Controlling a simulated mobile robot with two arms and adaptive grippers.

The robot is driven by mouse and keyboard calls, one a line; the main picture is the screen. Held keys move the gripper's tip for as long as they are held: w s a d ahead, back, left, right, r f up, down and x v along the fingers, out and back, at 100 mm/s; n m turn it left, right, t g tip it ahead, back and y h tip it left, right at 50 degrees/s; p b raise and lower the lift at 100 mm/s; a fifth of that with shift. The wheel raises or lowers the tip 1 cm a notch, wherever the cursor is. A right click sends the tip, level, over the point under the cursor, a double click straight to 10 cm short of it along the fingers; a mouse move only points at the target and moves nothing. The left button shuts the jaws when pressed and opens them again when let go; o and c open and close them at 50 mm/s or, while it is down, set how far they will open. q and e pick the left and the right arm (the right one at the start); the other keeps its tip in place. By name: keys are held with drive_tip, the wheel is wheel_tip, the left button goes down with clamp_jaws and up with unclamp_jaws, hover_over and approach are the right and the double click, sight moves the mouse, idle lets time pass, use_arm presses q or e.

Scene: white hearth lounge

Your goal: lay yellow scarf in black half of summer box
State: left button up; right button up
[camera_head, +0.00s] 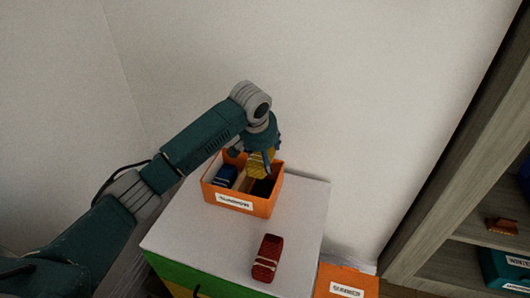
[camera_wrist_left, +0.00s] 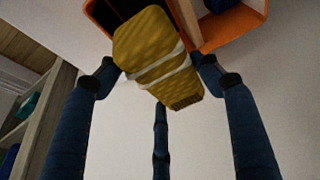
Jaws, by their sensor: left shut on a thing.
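A yellow scarf, folded and banded with pale stripes, is in my left gripper (camera_head: 258,152). The yellow scarf (camera_head: 258,163) hangs over the right part of the orange summer box (camera_head: 240,201). In the left wrist view, the scarf (camera_wrist_left: 158,58) sits between the blue fingers of my left gripper (camera_wrist_left: 157,85), partly over the box's dark compartment (camera_wrist_left: 112,12). The box has a black half (camera_head: 263,187) on the right and a paler half on the left with a dark blue item (camera_head: 225,176) in it. My right gripper is not in view.
The box stands on a white-topped cabinet (camera_head: 190,222). A red folded item (camera_head: 267,258) lies near its front edge. Another labelled orange box (camera_head: 346,283) is at lower right. A wooden shelf (camera_head: 450,150) with a teal box (camera_head: 506,268) stands at right.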

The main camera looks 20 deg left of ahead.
use_arm(q)
drive_tip(key=shift+f+b, duration=0.6)
drive_tip(key=shift+b, duration=0.05)
drive_tip(key=shift+f+b, duration=0.85)
drive_tip(key=shift+b, duration=0.05)
drive_tip(key=shift+f, duration=1.95)
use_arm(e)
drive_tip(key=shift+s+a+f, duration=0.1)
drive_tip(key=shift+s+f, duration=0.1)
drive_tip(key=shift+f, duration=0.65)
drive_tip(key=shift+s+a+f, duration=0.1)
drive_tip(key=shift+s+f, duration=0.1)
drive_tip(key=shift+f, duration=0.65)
use_arm(q)
drive_tip(key=o, duration=1.2)
drive_tip(key=shift+o, duration=0.2)
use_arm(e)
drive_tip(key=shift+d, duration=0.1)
